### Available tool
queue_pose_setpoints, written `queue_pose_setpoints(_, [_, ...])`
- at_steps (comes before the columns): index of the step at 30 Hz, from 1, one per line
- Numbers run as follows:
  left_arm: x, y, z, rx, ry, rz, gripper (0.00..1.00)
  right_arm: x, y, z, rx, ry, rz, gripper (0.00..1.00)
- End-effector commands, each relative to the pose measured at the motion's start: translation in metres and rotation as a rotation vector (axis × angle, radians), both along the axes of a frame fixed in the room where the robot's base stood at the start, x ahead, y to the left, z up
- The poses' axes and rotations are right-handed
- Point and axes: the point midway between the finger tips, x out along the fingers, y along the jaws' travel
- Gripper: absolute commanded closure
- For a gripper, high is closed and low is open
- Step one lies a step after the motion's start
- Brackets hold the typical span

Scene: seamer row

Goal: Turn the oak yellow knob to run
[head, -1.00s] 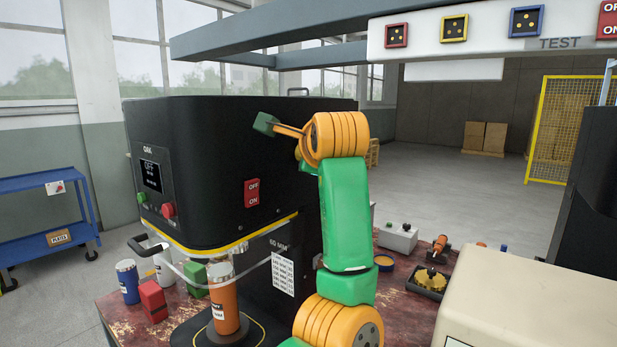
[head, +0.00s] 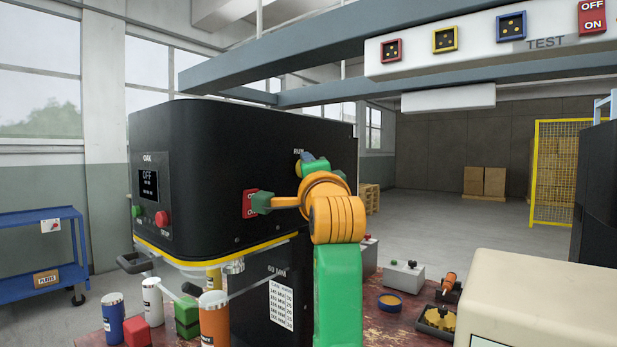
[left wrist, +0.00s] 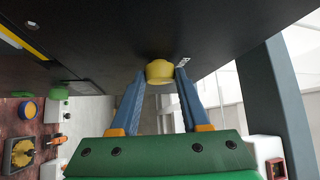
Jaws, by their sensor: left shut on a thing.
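The oak machine is a large black housing (head: 215,190) marked OAK, and its small screen (head: 149,176) reads OFF. A white RUN label (head: 299,151) is on its side face. In the left wrist view the yellow knob (left wrist: 160,72) sticks out of the dark face, between the blue fingertips of my left gripper (left wrist: 161,78), which is shut on it. In the head view my left gripper (head: 308,158) is at that face just by the RUN label, and hides the knob. I cannot read where the knob points. My right gripper is not in view.
A red OFF/ON switch (head: 248,204) is on the machine's side, close to my wrist. Cans and blocks, including an orange can (head: 214,322), stand below the machine. A beige box (head: 540,300) is at the right front. An overhead beam (head: 300,65) crosses above.

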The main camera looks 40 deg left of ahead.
Motion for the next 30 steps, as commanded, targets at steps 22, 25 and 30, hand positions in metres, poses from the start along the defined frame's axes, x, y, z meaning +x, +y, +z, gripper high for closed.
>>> queue_pose_setpoints(22, [0.001, 0.000, -0.003, -0.003, -0.010, 0.001, 0.24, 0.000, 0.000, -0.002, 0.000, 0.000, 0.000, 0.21])
queue_pose_setpoints(25, [0.001, 0.000, -0.002, -0.002, -0.010, 0.001, 0.24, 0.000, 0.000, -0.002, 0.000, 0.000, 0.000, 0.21])
queue_pose_setpoints(30, [-0.007, -0.010, -0.007, 0.001, -0.013, 0.000, 0.24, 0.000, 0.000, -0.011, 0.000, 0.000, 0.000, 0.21])
